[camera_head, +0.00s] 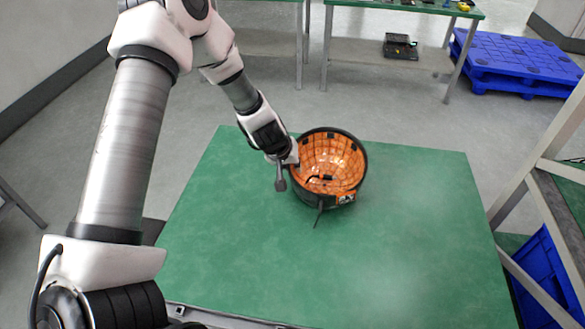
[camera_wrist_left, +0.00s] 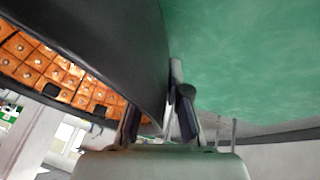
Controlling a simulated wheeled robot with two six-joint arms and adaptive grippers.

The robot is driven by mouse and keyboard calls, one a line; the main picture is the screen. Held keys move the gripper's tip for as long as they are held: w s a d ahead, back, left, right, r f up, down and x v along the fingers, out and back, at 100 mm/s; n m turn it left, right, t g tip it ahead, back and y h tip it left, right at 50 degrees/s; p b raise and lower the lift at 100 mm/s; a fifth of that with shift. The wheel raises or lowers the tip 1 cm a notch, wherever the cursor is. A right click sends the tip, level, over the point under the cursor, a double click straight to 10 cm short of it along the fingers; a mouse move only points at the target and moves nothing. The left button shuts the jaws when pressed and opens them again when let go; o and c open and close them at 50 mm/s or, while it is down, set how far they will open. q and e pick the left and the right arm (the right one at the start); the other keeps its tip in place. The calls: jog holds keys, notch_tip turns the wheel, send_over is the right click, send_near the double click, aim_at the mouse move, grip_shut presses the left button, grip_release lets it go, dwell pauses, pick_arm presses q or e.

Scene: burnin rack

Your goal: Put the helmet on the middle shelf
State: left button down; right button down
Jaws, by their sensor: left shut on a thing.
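The helmet (camera_head: 333,160) has a dark rim and an orange padded inside. It is at the far middle of the green table (camera_head: 300,255), its opening turned up and toward the head camera. My left gripper (camera_head: 287,172) is shut on the helmet's left rim. In the left wrist view, the helmet's dark shell (camera_wrist_left: 110,45) runs between the two fingers of my left gripper (camera_wrist_left: 158,120), with the orange lining to the left. Whether the helmet touches the table is hard to tell. My right gripper is not in view.
A rack with pale posts (camera_head: 540,165) and a green shelf stands at the right, with a blue bin (camera_head: 545,270) low in it. Blue pallets (camera_head: 520,62) and a workbench (camera_head: 400,12) are at the back. The table's front and right are clear.

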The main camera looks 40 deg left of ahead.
pick_arm(q)
jog(key=shift+f, duration=0.15)
jog(key=c, duration=1.2)
grip_release()
jog(key=shift+o, duration=0.2)
